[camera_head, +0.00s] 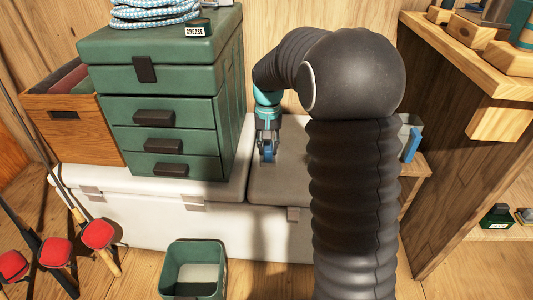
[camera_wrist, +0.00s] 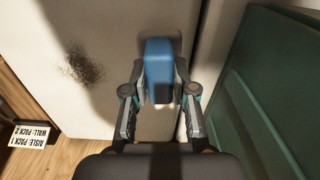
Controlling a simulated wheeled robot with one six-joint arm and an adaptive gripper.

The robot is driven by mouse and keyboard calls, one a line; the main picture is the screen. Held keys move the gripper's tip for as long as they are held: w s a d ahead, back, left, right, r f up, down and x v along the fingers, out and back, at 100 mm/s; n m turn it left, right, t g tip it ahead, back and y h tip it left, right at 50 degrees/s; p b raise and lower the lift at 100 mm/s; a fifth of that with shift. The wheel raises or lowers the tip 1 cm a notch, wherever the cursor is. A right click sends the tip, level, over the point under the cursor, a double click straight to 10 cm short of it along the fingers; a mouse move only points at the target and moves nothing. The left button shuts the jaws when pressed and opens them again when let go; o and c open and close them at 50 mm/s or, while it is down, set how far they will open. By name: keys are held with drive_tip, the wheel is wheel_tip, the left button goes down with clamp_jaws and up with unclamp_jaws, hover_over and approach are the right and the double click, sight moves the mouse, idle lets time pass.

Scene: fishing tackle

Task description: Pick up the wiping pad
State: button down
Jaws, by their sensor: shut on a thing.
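The wiping pad (camera_wrist: 159,60) is a small blue block in the wrist view, gripped between the two fingers of my gripper (camera_wrist: 160,92). In the head view my gripper (camera_head: 267,152) points down over the pale bench lid, just right of the green drawer chest, with a bit of the blue pad (camera_head: 268,146) between its fingers. The fingers are shut on the pad's sides and cover part of it. I cannot tell whether the pad touches the lid (camera_head: 265,185) or hangs just above it.
The green chest (camera_head: 160,110) stands close to the left of my gripper. A dark smudge (camera_wrist: 83,65) marks the pale surface. A grey holder with a blue part (camera_head: 412,145) stands right of my arm. An open green bin (camera_head: 193,268) sits on the floor in front.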

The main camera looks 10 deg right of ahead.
drive_tip(key=s+d+r, duration=0.6)
drive_tip(key=d, duration=0.3)
drive_tip(key=shift+d+r+p, duration=0.2)
drive_tip(key=shift+d+p, duration=0.05)
drive_tip(key=shift+p, duration=0.1)
